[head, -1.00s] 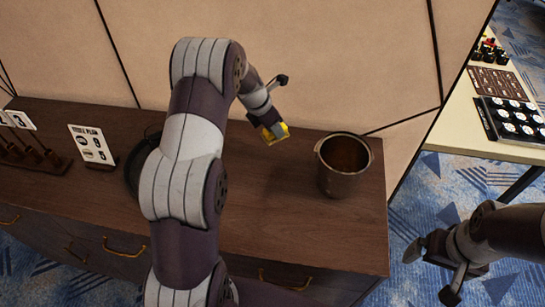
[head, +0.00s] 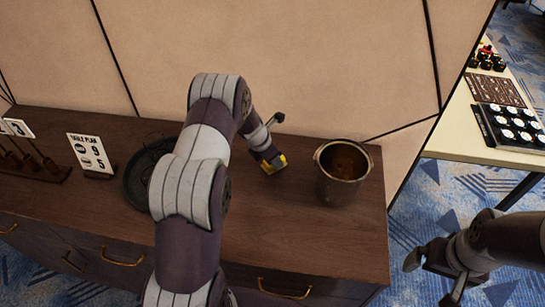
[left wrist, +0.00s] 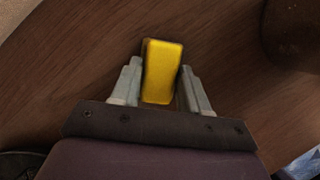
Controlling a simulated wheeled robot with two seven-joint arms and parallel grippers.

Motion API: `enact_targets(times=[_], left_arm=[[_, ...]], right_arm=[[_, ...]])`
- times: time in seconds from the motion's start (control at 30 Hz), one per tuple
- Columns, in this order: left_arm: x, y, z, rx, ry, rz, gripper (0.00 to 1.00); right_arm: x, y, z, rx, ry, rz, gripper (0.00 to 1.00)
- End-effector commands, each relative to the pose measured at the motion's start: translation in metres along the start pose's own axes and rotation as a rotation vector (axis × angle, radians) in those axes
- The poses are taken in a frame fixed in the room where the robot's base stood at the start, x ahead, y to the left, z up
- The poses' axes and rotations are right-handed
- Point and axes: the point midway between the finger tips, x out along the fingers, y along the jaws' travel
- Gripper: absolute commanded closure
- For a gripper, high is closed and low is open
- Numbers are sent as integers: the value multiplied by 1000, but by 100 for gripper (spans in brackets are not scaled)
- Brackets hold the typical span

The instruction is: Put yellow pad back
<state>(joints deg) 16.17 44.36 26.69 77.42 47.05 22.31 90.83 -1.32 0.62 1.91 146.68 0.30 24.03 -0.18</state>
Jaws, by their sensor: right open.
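The yellow pad (left wrist: 162,72) is between the fingers of my left gripper (left wrist: 161,85), with a finger against each side in the left wrist view. In the head view the yellow pad (head: 281,159) shows at the tip of my left gripper (head: 272,160), low over the dark wooden cabinet top (head: 290,230), left of the metal pot. Whether the pad touches the wood I cannot tell. My right gripper (head: 432,275) is open and empty at the lower right, over the carpet.
An open metal pot (head: 340,185) stands at the cabinet's right end. A round dark tray (head: 137,175) lies partly behind my left arm. A number sign (head: 91,153) stands further left. A light table with several items (head: 470,140) is at the right.

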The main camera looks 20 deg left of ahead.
Motion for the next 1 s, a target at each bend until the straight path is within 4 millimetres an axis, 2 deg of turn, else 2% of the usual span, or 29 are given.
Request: enact_targets(times=[0.3,0.43,0.57,0.8,1.0], left_arm=[[-1,0,0,0,0,0,37],[-8,0,2,0,-1,1,37],[-32,1,2,0,-2,3,37],[-87,0,2,0,-2,2,37],[-116,0,2,0,-1,1,37]], right_arm=[[-1,0,0,0,0,0,0],[-2,0,0,0,0,0,0],[-1,0,0,0,0,0,0],[-2,0,0,0,0,0,0],[-2,0,0,0,0,0,0]])
